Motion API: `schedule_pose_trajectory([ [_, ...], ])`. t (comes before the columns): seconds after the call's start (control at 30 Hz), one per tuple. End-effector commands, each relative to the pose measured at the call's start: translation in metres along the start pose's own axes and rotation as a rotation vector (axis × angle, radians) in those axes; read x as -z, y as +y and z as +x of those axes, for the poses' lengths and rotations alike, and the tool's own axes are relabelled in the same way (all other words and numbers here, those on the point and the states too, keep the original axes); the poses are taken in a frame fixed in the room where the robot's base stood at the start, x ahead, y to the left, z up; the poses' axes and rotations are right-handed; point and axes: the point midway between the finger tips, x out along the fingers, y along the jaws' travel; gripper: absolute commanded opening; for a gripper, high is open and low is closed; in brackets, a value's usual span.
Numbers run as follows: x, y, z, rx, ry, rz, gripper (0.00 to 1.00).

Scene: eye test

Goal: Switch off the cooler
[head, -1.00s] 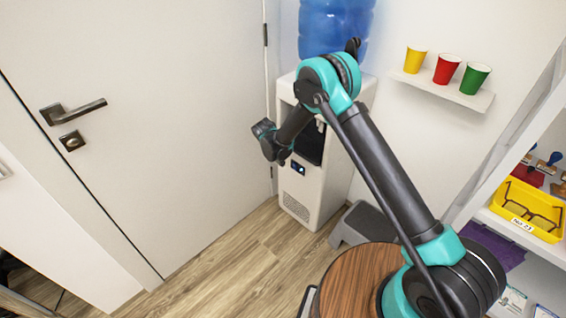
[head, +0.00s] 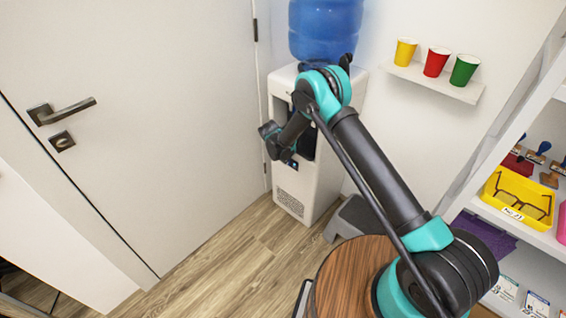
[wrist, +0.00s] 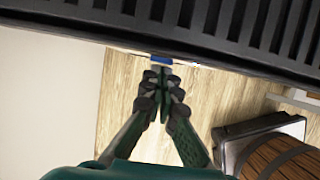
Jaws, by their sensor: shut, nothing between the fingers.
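A dark slatted grille (wrist: 210,22) fills the top of that view.
A door (head: 150,130) stands left of the cooler. A grey step stool (head: 350,217) is by its right side. Cups sit on a wall shelf (head: 430,80) at right. Shelving with a yellow tray (head: 490,190) is far right. Wooden floor (head: 225,250) is clear in front.

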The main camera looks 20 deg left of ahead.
Motion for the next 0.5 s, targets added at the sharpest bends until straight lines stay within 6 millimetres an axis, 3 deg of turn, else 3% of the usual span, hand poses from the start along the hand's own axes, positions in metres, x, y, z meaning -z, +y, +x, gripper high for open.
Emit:
schedule_pose_trajectory([
  [0.5,-0.0085,0.0001,0.0005,0.0,0.002,0.0,0.0],
])
